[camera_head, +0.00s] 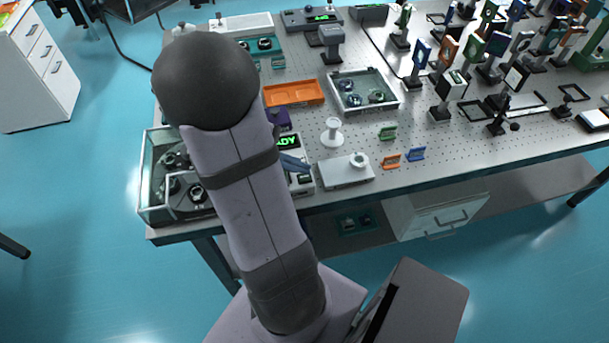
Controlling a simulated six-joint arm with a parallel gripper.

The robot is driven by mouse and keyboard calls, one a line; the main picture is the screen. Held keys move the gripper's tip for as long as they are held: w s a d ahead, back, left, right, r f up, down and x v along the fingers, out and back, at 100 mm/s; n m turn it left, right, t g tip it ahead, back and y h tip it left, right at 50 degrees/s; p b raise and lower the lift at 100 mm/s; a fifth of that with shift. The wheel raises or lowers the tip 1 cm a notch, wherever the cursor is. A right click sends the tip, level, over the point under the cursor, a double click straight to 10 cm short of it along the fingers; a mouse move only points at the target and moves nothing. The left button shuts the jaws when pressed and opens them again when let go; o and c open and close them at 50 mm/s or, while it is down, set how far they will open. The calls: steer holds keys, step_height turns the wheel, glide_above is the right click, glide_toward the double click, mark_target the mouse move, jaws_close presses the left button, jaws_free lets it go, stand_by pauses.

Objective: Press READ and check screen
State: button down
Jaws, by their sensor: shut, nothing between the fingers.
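A light-coloured instrument (305,184) stands near the front edge of the table, partly behind my arm. Its dark screen (289,141) shows green letters, of which "ADY" is visible; my arm hides the left part. Small buttons or marks show on its lower face, too small to read, so I cannot tell which is READ. A slim blue-grey part, seemingly my gripper (296,163), reaches out from behind my arm over the instrument, below the screen. It looks shut and holds nothing visible. I cannot tell whether it touches the instrument.
A glass-walled case (147,190) stands left of my arm. An orange tray (295,94), an open tray with round parts (337,83), a white spool-like post (332,132) and a flat white box (345,174) surround the instrument. Several optic mounts crowd the right side.

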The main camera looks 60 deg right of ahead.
mark_target(299, 178)
steer(key=shift+f, duration=0.4)
steer(key=shift+f+b, duration=0.4)
steer(key=shift+b, duration=0.15)
stand_by(0.5)
steer(key=shift+r, duration=0.1)
steer(key=shift+r+p, duration=0.75)
steer(key=shift+p, duration=0.05)
stand_by(0.3)
step_height(299, 178, up, 5)
steer(key=p, duration=0.4)
stand_by(0.9)
